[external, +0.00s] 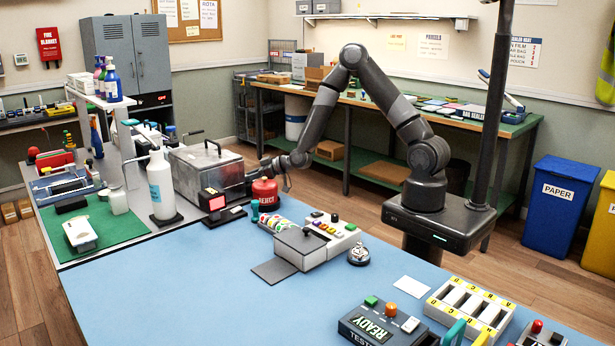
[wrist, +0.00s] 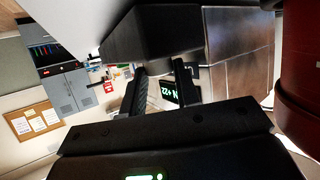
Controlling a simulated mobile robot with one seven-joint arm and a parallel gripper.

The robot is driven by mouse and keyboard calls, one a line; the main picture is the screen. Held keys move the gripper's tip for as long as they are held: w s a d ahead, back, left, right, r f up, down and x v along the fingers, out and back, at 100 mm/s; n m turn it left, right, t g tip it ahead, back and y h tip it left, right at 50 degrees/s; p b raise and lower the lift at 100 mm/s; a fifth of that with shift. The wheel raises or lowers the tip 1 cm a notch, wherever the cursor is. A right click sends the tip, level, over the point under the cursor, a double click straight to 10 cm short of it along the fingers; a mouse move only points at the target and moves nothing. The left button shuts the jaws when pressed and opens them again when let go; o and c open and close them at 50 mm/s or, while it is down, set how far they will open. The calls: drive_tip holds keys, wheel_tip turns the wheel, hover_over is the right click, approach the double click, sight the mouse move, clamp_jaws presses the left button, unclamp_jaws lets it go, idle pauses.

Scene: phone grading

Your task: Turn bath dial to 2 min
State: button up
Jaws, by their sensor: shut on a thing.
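The bath is a grey metal box with a lid (external: 205,158), standing at the back left of the blue table. Its metal side (wrist: 240,62) fills the upper right of the wrist view. My gripper (external: 256,175) reaches down to the bath's right end, just behind a red REJECT container (external: 265,191). In the wrist view the two dark fingers (wrist: 162,84) point away from me beside a dark block. The gripper is shut on the bath dial, which the fingers hide. The dial's setting cannot be read.
A small red-lit screen (external: 217,203) stands in front of the bath. The red container also looms at the right of the wrist view (wrist: 307,75). A grey box with buttons (external: 302,247) and a bell (external: 359,253) stand nearer. The front left blue tabletop is clear.

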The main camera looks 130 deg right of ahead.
drive_tip(key=o, duration=0.9)
drive_tip(key=shift+o, duration=0.3)
drive_tip(key=shift+s+d+n+t+y, duration=0.15)
drive_tip(key=shift+s+n+t+y, duration=0.05)
drive_tip(key=shift+n+t+y, duration=1)
drive_tip(key=shift+s+d+n+t+y, duration=0.1)
drive_tip(key=shift+d+n+t+y, duration=0.1)
drive_tip(key=shift+n+t+y, duration=0.55)
drive_tip(key=shift+s+d+n+t+y, duration=0.1)
drive_tip(key=shift+d+n+t+y, duration=0.2)
drive_tip(key=shift+n+y, duration=0.85)
drive_tip(key=shift+d+n+t+y, duration=0.2)
drive_tip(key=shift+n+t+y, duration=0.05)
drive_tip(key=shift+n+y, duration=1.45)
drive_tip(key=shift+d+n+t+y, duration=0.2)
drive_tip(key=shift+n+y, duration=1.3)
drive_tip(key=shift+y, duration=0.3)
drive_tip(key=v, duration=1.1)
wheel_tip(320, 180, up, 27)
drive_tip(key=shift+a, duration=0.2)
